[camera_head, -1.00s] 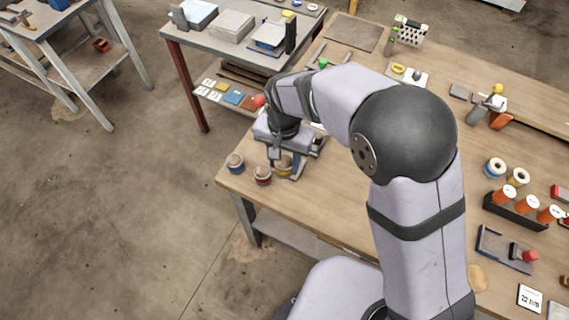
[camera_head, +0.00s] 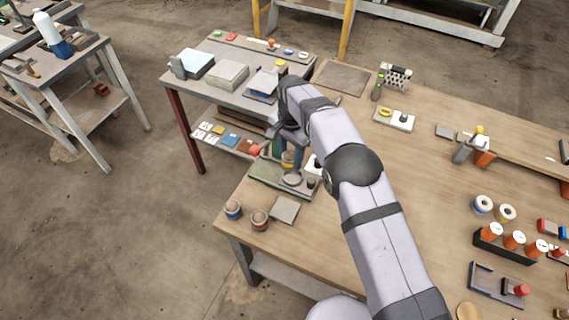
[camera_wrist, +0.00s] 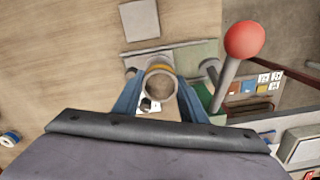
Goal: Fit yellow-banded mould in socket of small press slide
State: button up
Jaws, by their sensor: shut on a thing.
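In the wrist view, blue fingers of my gripper (camera_wrist: 160,98) close on both sides of the mould (camera_wrist: 161,71), seen from above as a hollow ring with a yellow band. The press base (camera_wrist: 185,53) shows behind it. A round grey part of the press (camera_head: 291,179) lies just below and in front of the mould. I cannot tell whether it is the slide's socket, or whether the mould touches anything.

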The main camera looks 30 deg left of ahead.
jog(key=shift+w+d+m, duration=0.2)
jog(key=shift+w+m, duration=0.1)
jog(key=shift+w, duration=0.5)
jog(key=shift+f, duration=0.15)
jog(key=shift+f+b, duration=1.35)
jog(key=shift+f, duration=1.15)
jog(key=shift+f+b, duration=1)
jog(key=shift+f, duration=0.35)
jog(key=o, duration=1.5)
jog(key=shift+c, duration=0.2)
jog(key=shift+f, duration=0.1)
jog(key=shift+r+b, duration=1.2)
jog(key=shift+r, duration=2.55)
